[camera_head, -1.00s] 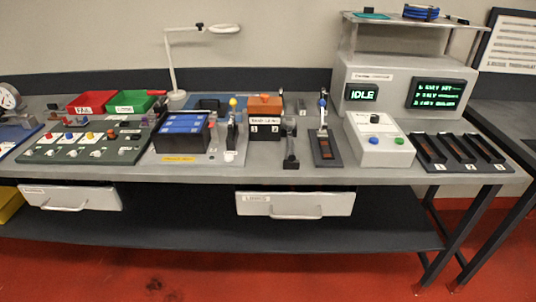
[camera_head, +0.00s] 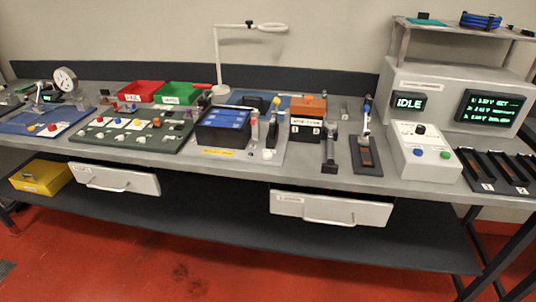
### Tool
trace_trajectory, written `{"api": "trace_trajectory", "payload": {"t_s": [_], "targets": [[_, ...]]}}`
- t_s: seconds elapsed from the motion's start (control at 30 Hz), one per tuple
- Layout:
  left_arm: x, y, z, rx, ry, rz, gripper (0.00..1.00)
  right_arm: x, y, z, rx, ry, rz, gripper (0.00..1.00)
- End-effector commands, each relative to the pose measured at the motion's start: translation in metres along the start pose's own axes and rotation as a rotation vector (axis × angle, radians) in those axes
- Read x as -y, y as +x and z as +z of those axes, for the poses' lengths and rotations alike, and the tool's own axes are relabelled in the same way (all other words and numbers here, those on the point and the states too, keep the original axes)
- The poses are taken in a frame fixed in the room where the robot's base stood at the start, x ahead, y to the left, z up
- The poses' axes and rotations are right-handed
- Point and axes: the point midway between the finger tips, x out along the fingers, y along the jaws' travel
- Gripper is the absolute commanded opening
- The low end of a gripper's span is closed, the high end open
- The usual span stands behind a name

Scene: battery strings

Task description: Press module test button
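The white test module (camera_head: 424,153) stands at the right of the bench. Its sloped top carries a black knob (camera_head: 420,129), a blue button (camera_head: 418,153) and a green button (camera_head: 445,155). Which button is the test button cannot be read. Behind it, the grey tester cabinet has a small screen (camera_head: 409,104) reading IDLE and a larger screen (camera_head: 490,108) with several lines of green text. Neither of my grippers shows in the head view.
Three-slot style black holders (camera_head: 494,170) lie right of the module, cut by the frame edge. A lever fixture (camera_head: 366,150) stands left of it. A blue-topped battery block (camera_head: 223,127), red bin (camera_head: 140,91) and green bin (camera_head: 180,93) are farther left. Two drawers (camera_head: 330,209) hang below.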

Motion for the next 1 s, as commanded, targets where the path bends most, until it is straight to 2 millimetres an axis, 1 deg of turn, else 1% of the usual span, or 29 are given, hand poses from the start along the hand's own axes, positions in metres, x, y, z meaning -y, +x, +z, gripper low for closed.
{"api": "trace_trajectory", "payload": {"t_s": [0.03, 0.2, 0.3, 0.73, 1.0], "targets": [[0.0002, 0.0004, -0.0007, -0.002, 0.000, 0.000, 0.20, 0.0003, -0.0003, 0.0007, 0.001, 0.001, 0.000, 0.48], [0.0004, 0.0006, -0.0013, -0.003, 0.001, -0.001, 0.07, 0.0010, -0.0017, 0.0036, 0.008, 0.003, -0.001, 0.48], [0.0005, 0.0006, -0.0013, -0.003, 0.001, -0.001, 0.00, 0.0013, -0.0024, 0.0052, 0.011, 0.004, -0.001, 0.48], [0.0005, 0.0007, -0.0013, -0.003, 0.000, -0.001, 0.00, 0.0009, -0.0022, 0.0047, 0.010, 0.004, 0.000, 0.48], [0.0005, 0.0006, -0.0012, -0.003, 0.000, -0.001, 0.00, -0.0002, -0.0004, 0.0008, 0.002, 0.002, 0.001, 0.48]]}}
